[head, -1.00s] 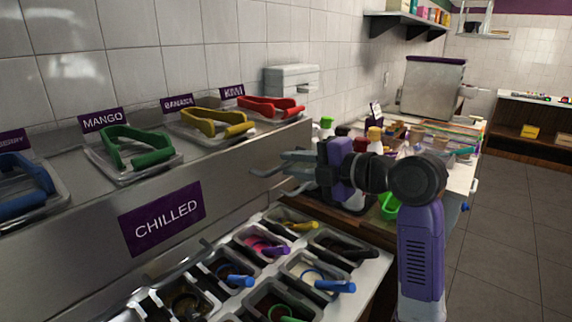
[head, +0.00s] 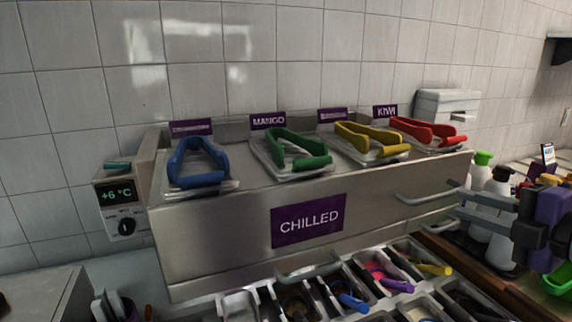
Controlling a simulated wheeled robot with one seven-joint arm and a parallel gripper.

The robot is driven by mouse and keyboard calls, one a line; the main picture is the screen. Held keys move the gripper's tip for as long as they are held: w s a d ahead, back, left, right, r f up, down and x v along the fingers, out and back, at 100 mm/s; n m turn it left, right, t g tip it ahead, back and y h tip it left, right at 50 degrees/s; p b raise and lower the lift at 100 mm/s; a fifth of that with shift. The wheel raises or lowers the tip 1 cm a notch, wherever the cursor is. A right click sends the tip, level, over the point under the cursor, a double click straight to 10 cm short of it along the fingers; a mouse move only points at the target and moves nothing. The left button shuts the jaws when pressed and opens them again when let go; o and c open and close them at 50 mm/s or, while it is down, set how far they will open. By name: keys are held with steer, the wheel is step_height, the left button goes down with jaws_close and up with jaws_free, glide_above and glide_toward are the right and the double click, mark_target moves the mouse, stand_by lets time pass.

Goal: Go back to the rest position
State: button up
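My gripper (head: 400,211) enters from the right edge in the head view. Its two grey fingers point left, apart from each other, with nothing seen between them. They show in front of the right end of the steel chilled unit (head: 225,245); whether they touch it I cannot tell. The purple wrist part of my arm is cut off by the right edge, and the rest of the arm is out of view.
Blue (head: 197,178), green (head: 300,162), yellow (head: 372,152) and red (head: 425,131) tongs lie on lidded trays on the unit. Topping tubs with coloured-handled utensils (head: 345,300) sit below. White bottles (head: 492,200) stand behind my gripper. A temperature box (head: 122,208) is at the left.

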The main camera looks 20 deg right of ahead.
steer(key=d+r+m+t+h, duration=0.4)
steer(key=d+r+m+h, duration=0.1)
steer(key=m, duration=0.6)
steer(key=s+a+f+m+g+h, duration=0.1)
steer(key=s+a+f+m+h, duration=0.2)
steer(key=a+f+m, duration=0.4)
steer(key=s+a+f+m+h, duration=0.25)
steer(key=f+m, duration=0.25)
steer(key=f, duration=0.4)
steer(key=s+a+f+n+g+y, duration=0.2)
steer(key=s+a+f+y, duration=0.3)
steer(key=s+a+f, duration=0.3)
steer(key=s+a+f+n+g+y, duration=0.1)
steer(key=s+a+f+n+y, duration=0.1)
steer(key=s+a+f+y, duration=0.3)
steer(key=s+a+f, duration=0.3)
steer(key=s+a, duration=0.4)
steer(key=s, duration=0.2)
steer(key=shift+s+a+f+n+g, duration=0.15)
steer(key=shift+a+f+n+g, duration=0.15)
steer(key=shift+g, duration=0.1)
